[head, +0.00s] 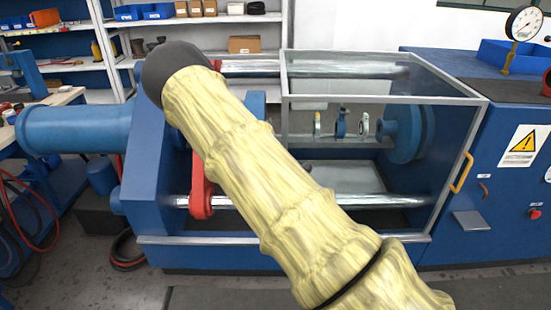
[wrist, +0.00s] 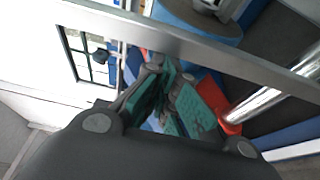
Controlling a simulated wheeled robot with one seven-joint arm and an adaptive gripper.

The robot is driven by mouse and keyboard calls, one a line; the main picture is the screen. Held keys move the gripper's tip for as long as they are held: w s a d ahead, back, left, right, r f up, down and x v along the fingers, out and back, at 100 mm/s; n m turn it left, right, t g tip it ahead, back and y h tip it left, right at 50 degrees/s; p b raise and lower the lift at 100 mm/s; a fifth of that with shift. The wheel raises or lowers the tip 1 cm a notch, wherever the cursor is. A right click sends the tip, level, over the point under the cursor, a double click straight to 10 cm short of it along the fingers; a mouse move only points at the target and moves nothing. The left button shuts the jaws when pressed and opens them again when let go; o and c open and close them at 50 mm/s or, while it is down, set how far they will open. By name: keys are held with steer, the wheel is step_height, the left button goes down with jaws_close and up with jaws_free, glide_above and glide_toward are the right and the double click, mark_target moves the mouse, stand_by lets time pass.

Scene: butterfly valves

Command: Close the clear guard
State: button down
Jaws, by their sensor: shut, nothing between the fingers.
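The clear guard (head: 384,98) is a see-through box with a grey metal frame, over the right part of the blue machine. A yellow handle (head: 461,172) is on its right front edge. The left part of the machine bay, partly behind my arm, is not under it. In the wrist view my gripper (wrist: 172,88) has its green-padded fingers together and empty. A grey bar (wrist: 190,47), likely guard frame, crosses just beyond the fingers; I cannot tell whether they touch. In the head view my yellow-sleeved arm hides the gripper.
Chrome rods (head: 355,202) run along the machine, with a red bracket (head: 201,185) on the left; a rod (wrist: 275,98) also shows in the wrist view. Small valves (head: 340,124) stand inside the guard. A gauge (head: 522,24) is at right. Shelves (head: 108,62) and a workbench are behind and left.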

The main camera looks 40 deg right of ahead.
steer(key=s+a+b, duration=0.2)
steer(key=s+a, duration=0.4)
steer(key=s, duration=0.1)
steer(key=shift+s, duration=0.15)
steer(key=s+a+f+m+g+p, duration=0.1)
steer(key=s+a+f+m+g, duration=0.15)
steer(key=s+f, duration=0.4)
steer(key=s+a+f+m+g+y, duration=0.1)
steer(key=s+a+f+m+g, duration=0.2)
steer(key=f, duration=0.6)
steer(key=s+a+f+m+g+p, duration=0.1)
steer(key=s+a+f+m+g, duration=0.15)
steer(key=s+f+g, duration=0.4)
steer(key=s+a+f+m+g+y, duration=0.2)
steer(key=s+a+f, duration=0.3)
steer(key=s, duration=0.5)
steer(key=s+a+f+m+g+y, duration=0.2)
steer(key=s+a+f+m, duration=0.3)
steer(key=s+a, duration=0.4)
steer(key=shift+s+a+f+g+p, duration=0.2)
steer(key=shift+s+f+g+p, duration=0.2)
steer(key=shift+s+g+p, duration=0.15)
steer(key=shift+d, duration=0.1)
